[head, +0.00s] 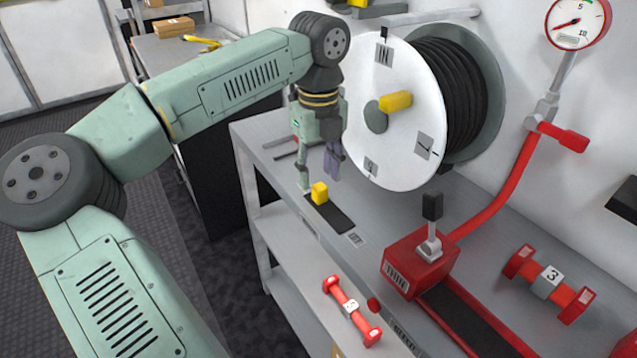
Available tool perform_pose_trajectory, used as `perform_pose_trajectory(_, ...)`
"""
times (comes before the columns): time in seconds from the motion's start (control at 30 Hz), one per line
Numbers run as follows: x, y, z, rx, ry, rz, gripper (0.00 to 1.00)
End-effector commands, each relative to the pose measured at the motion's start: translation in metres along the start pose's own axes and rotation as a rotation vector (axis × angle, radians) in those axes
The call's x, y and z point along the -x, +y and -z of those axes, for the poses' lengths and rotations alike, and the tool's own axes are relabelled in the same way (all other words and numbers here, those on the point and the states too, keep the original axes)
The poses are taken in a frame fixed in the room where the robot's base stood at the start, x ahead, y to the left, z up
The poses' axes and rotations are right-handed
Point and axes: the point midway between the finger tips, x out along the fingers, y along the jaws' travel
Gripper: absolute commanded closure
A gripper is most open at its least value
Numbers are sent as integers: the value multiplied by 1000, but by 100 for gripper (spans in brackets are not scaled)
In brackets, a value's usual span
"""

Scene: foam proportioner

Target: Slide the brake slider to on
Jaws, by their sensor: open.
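The brake slider looks to be the yellow knob (319,192) near the upper left end of a short black track (338,216) on the grey bench. A small label plate (355,239) sits by the track's lower right end; its text is too small to read. My gripper (318,172) points down with its fingers apart, just above and around the level of the knob's top. One finger is at the left and the other at the right and behind. Nothing is held between them. Whether a finger touches the knob cannot be told.
A hose reel (392,130) with a yellow handle stands close behind my gripper. A red box (420,263) with a black-topped lever is at the right. A gauge (577,22) is top right.

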Motion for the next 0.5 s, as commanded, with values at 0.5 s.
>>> perform_pose_trajectory(0.5,78,0,0,0,-2,0,58)
